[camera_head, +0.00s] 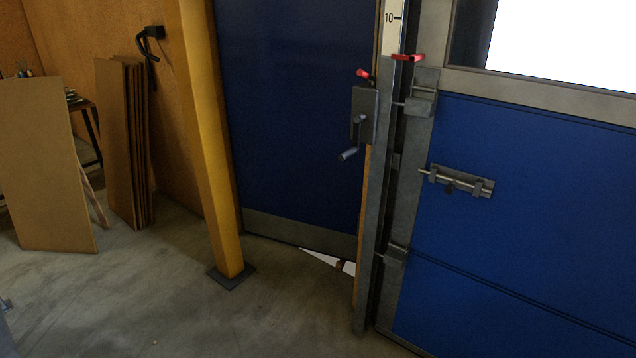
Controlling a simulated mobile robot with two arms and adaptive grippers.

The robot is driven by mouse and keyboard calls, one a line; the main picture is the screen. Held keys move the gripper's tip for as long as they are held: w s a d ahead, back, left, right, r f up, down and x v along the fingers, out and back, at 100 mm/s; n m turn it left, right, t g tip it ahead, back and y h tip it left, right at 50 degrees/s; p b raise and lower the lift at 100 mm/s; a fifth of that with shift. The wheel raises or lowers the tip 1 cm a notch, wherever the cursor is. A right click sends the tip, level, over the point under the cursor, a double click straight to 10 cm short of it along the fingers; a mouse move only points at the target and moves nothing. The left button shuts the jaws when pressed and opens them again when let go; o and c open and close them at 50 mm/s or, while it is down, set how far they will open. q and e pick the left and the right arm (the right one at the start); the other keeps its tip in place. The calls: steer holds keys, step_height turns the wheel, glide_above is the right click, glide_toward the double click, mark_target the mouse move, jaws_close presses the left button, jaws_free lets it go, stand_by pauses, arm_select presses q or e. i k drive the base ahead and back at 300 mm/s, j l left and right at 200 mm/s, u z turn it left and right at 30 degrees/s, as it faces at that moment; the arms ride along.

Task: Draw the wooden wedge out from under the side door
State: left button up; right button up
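The side door (290,120) is the dark blue door left of centre, with a grey kick plate (290,232) along its bottom. A bright white sliver shows on the floor line at its lower right corner. In that sliver sits a small brown piece, which looks like the wooden wedge (339,265), at the door's bottom edge. It is too small to tell how far it goes under the door. The door has a lever handle (350,152) on a dark plate at its right edge. Neither gripper is in view.
A yellow post (208,140) on a dark foot plate stands left of the door. Brown boards (125,145) lean on the left wall, and another board (42,165) stands nearer. A large blue panel with a bolt (460,182) fills the right. Concrete floor before the door is clear.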

mark_target(340, 264)
steer(key=i+z, duration=0.2)
steer(key=i, duration=0.25)
steer(key=i+j+z, duration=0.2)
steer(key=i, duration=0.2)
steer(key=i+j, duration=0.35)
steer(key=j, duration=0.15)
steer(key=i+j, duration=0.35)
steer(key=j, duration=0.15)
steer(key=i+j, duration=0.4)
steer(key=j+z, duration=0.1)
steer(key=z, duration=1.35)
